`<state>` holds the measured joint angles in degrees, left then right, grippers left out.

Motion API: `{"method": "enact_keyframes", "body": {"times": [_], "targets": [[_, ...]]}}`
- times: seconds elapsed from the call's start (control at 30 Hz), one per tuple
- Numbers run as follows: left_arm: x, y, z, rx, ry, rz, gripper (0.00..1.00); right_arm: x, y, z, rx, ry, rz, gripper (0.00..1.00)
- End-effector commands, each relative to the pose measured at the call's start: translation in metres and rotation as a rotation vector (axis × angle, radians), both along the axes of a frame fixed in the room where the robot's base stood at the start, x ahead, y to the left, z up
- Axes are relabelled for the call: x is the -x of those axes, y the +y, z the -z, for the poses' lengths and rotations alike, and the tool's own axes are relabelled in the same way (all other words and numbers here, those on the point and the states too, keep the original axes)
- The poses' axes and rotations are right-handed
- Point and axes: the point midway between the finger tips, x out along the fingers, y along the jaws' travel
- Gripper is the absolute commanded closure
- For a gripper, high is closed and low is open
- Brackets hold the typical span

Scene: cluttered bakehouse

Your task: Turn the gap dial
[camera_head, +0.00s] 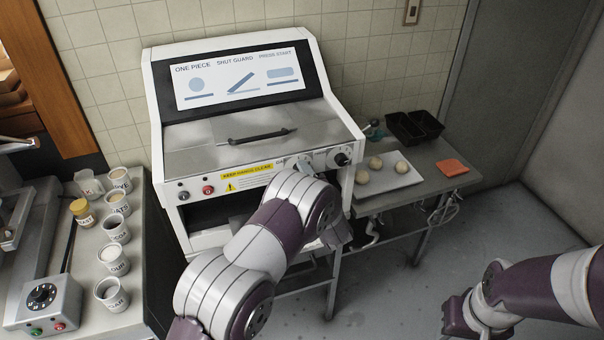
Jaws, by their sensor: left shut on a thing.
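The white dough machine (155,110) stands against the tiled wall. Its sloped front panel carries the GAP label, partly covered, and a row of dials. A black knob on a white dial plate (342,159) shows at the panel's right end. My left gripper (304,166) is at the panel beside the GAP label, mostly hidden behind my own forearm. It is shut on what appears to be the gap dial, which is itself largely hidden, so its setting cannot be read.
A steel guard with a black handle (262,136) lies flat on the machine. To its right, a side table holds a tray (408,178) of dough balls, black tins (413,127) and an orange cloth (452,167). Labelled cups (112,293) crowd the left counter.

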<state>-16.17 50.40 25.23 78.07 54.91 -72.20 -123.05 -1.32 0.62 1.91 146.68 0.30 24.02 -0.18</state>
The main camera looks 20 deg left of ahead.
Motion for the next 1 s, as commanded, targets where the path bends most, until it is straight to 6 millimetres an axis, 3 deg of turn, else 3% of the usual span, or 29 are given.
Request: {"method": "enact_keyframes", "body": {"times": [0.67, 0.7, 0.77, 1.0], "targets": [[0.0014, -0.0016, 0.0051, -0.046, 0.043, 0.005, 0.96, 0.0000, 0.0000, -0.0008, 0.000, 0.000, 0.000, 0.57], [0.0016, -0.0015, 0.0051, -0.046, 0.043, 0.005, 0.56, 0.0000, 0.0000, -0.0008, 0.000, 0.000, 0.000, 0.57], [0.0014, -0.0014, 0.0047, -0.047, 0.042, 0.005, 0.40, 0.0000, 0.0000, -0.0008, 0.000, 0.000, 0.000, 0.57], [0.0008, -0.0006, 0.0025, -0.046, 0.037, 0.002, 0.40, 0.0000, 0.0000, -0.0009, 0.000, 0.000, 0.000, 0.57]]}}
